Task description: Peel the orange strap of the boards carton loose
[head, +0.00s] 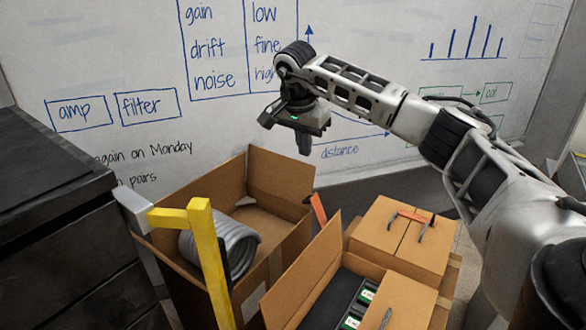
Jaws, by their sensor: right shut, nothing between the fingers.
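An orange strap (411,216) lies across the top of a closed brown carton (385,240) at the right, with small dark handle-like pieces near it. A second orange strip (317,209) stands up between the cartons. An open carton (329,248) in front holds dark slotted items (345,298) with green and white labels. I cannot tell for sure which carton is the boards carton. My right gripper (304,145) is shut and empty, pointing down, high above the cartons and apart from both orange pieces. My left gripper is out of view.
Another open carton (268,222) holds a grey coil (226,248). A yellow bar frame (203,250) stands in front of it. A dark drawer cabinet (60,230) fills the left. A whiteboard (110,60) is behind.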

